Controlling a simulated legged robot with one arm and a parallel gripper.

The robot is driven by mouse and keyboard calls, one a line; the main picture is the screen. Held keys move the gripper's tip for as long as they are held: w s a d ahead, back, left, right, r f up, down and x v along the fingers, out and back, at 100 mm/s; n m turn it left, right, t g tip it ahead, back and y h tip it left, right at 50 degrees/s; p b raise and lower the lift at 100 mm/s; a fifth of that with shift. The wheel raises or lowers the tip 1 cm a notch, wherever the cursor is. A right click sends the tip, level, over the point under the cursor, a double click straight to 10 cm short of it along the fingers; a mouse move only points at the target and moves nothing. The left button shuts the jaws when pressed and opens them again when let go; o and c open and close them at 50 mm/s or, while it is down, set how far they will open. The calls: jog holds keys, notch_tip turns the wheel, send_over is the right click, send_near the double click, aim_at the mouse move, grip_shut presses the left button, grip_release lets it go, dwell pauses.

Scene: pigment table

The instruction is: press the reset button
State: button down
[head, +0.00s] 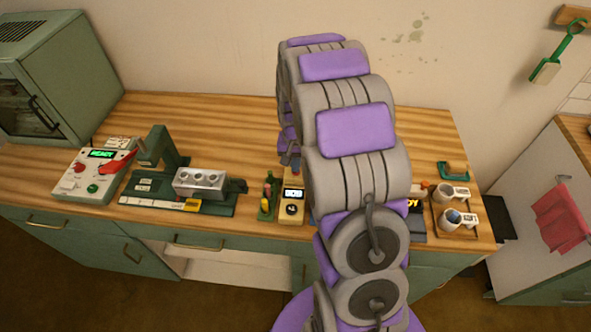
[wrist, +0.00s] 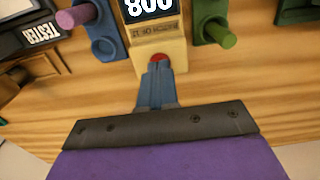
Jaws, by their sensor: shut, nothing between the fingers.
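The reset button looks to be the red button (wrist: 158,60) on the near end of a pale wooden block in the wrist view. The block (wrist: 172,50) carries a dark display (wrist: 150,8) with white digits and a label too small to read surely. In the head view the pale device (head: 291,211) stands at the counter's front, left of my arm. My gripper (wrist: 155,75) is shut and empty, its fingertips right at the red button and partly covering it. I cannot tell whether they touch or press it. In the head view my arm hides much of this area.
A blue holder with a pink peg (wrist: 78,14) and a green holder with a green peg (wrist: 218,34) flank the block. A dark tester (wrist: 45,33) lies left in the wrist view. A control box (head: 92,174) and a green stand (head: 165,150) are at the counter's left.

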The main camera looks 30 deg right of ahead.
jog(key=shift+f, duration=0.35)
jog(key=shift+r, duration=0.1)
jog(key=shift+r+p, duration=1.15)
jog(key=shift+r, duration=1.3)
jog(key=shift+f, duration=0.1)
